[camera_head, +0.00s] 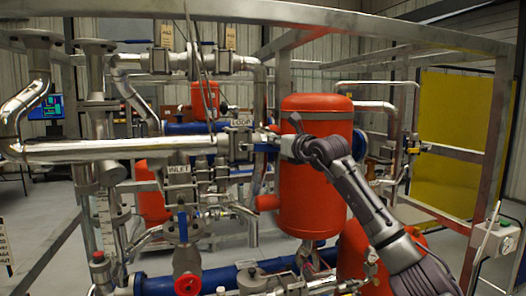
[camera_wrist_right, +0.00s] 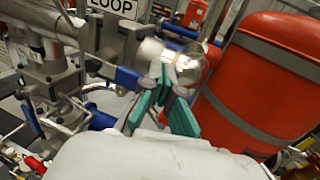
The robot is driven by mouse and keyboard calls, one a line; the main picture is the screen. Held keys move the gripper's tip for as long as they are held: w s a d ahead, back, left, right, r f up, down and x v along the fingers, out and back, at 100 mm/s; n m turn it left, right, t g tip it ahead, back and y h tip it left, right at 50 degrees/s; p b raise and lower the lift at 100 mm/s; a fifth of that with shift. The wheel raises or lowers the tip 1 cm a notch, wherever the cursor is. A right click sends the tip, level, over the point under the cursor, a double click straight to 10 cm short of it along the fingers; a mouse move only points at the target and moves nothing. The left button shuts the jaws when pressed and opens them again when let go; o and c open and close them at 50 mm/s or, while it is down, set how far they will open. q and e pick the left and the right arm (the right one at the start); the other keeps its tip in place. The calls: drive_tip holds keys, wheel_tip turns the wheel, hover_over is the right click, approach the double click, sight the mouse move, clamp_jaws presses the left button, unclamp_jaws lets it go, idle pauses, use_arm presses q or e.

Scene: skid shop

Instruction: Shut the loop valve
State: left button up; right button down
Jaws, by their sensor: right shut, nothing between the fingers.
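The loop valve (camera_head: 240,143) is a grey metal body under a "LOOP" tag (camera_head: 241,122), on the silver pipework left of the tall red tank. In the right wrist view its body (camera_wrist_right: 115,45) is at the upper left, with a blue handle piece (camera_wrist_right: 127,77) below it. In the head view a blue handle (camera_head: 266,148) points right, toward my right gripper (camera_head: 281,146). In the wrist view the teal fingertips of my right gripper (camera_wrist_right: 163,90) are shut and empty, just right of the blue piece. Whether they touch it I cannot tell. My left gripper is not in view.
The red tank (camera_head: 313,190) stands close beside my right gripper and forearm. An "INLET" tag (camera_head: 179,169) and a red knob (camera_head: 187,284) are lower left. Grey frame posts (camera_head: 492,150) and a yellow panel (camera_head: 450,125) are at right.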

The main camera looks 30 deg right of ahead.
sight(272, 149)
drive_tip(key=shift+f, duration=0.2)
drive_tip(key=shift+d+f+b, duration=0.1)
drive_tip(key=shift+f+b, duration=1.1)
drive_tip(key=shift+f, duration=0.15)
drive_tip(key=shift+r, duration=0.1)
drive_tip(key=f+b, duration=0.2)
drive_tip(key=shift+w+a+f, duration=0.15)
drive_tip(key=shift+a+f, duration=0.15)
drive_tip(key=shift+a, duration=0.05)
drive_tip(key=shift+f, duration=0.1)
